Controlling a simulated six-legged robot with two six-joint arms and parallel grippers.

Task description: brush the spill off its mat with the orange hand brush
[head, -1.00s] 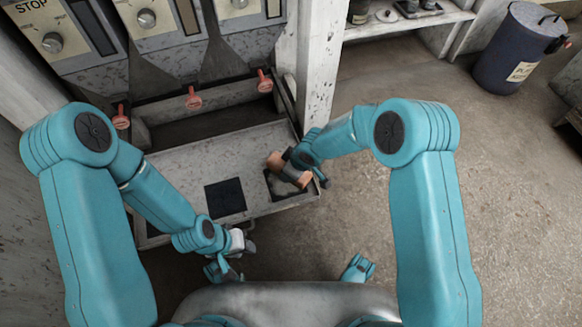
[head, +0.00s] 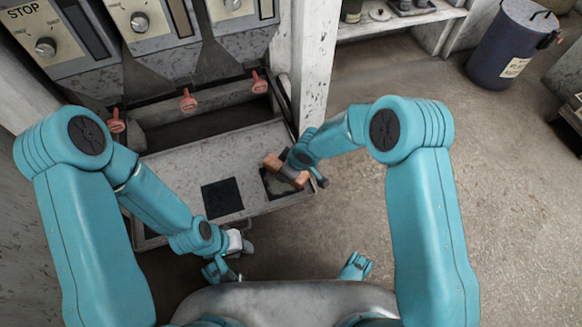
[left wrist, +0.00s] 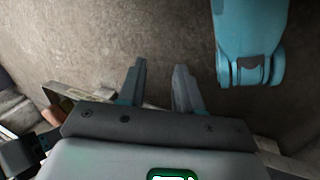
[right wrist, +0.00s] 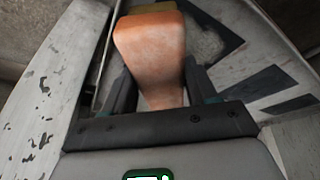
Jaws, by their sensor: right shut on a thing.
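The orange hand brush (head: 284,172) is held by my right gripper (head: 298,165) over the right end of the pale bench. In the right wrist view the brush's orange handle (right wrist: 150,55) stands between the two fingers, which are shut on it. The dark mat with the grey powdery spill (right wrist: 204,42) shows beside the brush; the brush and gripper hide part of it. I cannot tell whether the bristles touch the spill. My left gripper (left wrist: 160,85) is empty, its fingers apart, and hangs off the bench's front edge.
A second, bare dark mat (head: 222,198) lies left of the spill's mat. The bench (head: 175,175) has an open trough behind it and orange-red handles (head: 188,100) above. A white post (head: 312,60) rises at the back right.

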